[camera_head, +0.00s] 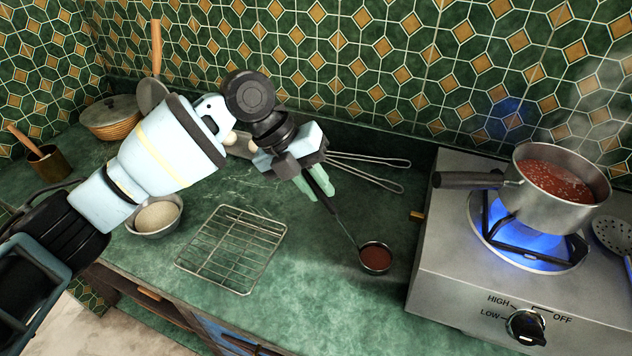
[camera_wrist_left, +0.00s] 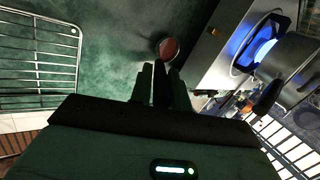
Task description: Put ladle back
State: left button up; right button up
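The ladle (camera_head: 376,257) has a dark handle and a small round bowl with red sauce in it. My left gripper (camera_head: 321,183) is shut on the ladle's handle, with the bowl hanging down and to the right of the fingers. In the left wrist view the ladle's bowl (camera_wrist_left: 169,48) shows just beyond the fingertips (camera_wrist_left: 162,82), with the handle between them. The bowl is over the green counter; I cannot tell whether it touches. The pot (camera_head: 553,190) of red sauce stands on the lit burner at the right. My right gripper is not in view.
The hotplate (camera_head: 450,265) fills the right side. A wire rack (camera_head: 232,250) and a bowl of pale grain (camera_head: 155,218) lie on the counter at left. Metal tongs (camera_head: 370,165) lie behind my gripper. A skimmer (camera_head: 612,235) is at the far right.

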pick_arm(q)
jog(key=o, duration=0.3)
jog(key=shift+o, duration=0.2)
jog(key=shift+r, duration=0.1)
jog(key=shift+r, duration=0.25)
jog(key=v, duration=1.1)
jog(key=shift+a+r, duration=0.25)
